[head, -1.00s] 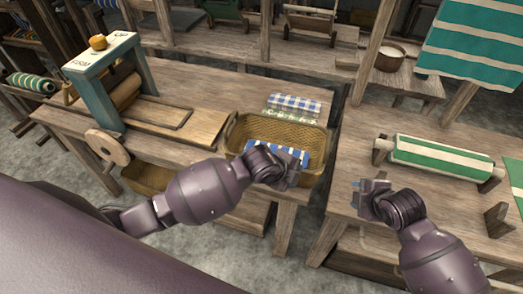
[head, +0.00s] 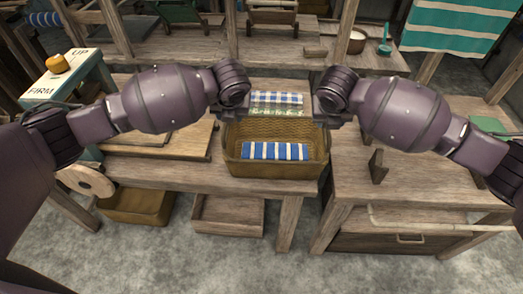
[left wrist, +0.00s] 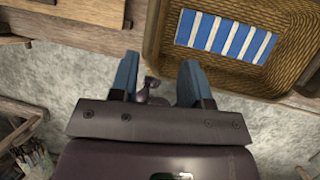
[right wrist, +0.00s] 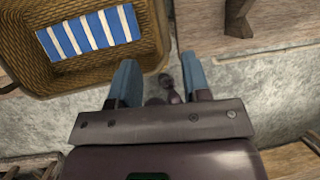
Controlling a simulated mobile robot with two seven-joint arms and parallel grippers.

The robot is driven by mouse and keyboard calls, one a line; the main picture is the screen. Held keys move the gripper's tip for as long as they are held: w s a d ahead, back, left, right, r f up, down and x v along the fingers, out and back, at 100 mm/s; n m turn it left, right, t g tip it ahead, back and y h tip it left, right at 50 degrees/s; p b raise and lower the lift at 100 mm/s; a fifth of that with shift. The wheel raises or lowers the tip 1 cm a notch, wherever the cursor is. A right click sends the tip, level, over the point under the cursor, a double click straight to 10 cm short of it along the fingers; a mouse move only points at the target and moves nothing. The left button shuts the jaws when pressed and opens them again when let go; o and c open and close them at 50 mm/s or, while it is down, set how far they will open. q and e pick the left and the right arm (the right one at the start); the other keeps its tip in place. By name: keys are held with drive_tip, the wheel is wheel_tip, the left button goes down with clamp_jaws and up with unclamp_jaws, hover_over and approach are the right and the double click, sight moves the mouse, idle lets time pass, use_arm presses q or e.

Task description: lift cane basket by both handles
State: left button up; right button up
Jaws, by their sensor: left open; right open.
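The tan woven cane basket (head: 275,171) stands on the wooden table, with a blue-and-white striped cloth (head: 275,151) folded inside. My left gripper (left wrist: 158,82) is open and empty, above the basket's left side; the basket wall (left wrist: 151,40) is just right of its fingers in the left wrist view. My right gripper (right wrist: 160,82) is open and empty, above the basket's right side; the basket (right wrist: 90,82) lies left of its fingers in the right wrist view. I cannot clearly make out the handles.
Folded blue checked and green cloths (head: 277,99) lie behind the basket. A wooden press with a teal frame (head: 75,78) stands at the left. A second table (head: 430,175) is close on the right, across a narrow gap. An open wooden box (head: 228,215) sits below.

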sight(225, 124)
use_arm(q)
drive_tip(key=shift+w+a+r+y, duration=0.2)
drive_tip(key=shift+a+r+y, duration=0.1)
drive_tip(key=shift+a+r, duration=0.15)
use_arm(e)
drive_tip(key=shift+w+r+n, duration=0.2)
drive_tip(key=shift+r+n, duration=0.1)
drive_tip(key=shift+r, duration=0.05)
use_arm(q)
drive_tip(key=shift+f, duration=0.15)
use_arm(e)
drive_tip(key=shift+f, duration=0.1)
use_arm(q)
drive_tip(key=x, duration=1)
drive_tip(key=shift+w+f, duration=0.15)
drive_tip(key=shift+f, duration=0.1)
use_arm(e)
drive_tip(key=x, duration=1)
drive_tip(key=shift+d+f, duration=0.2)
drive_tip(key=shift+f, duration=0.1)
use_arm(q)
clamp_jaws()
use_arm(e)
clamp_jaws()
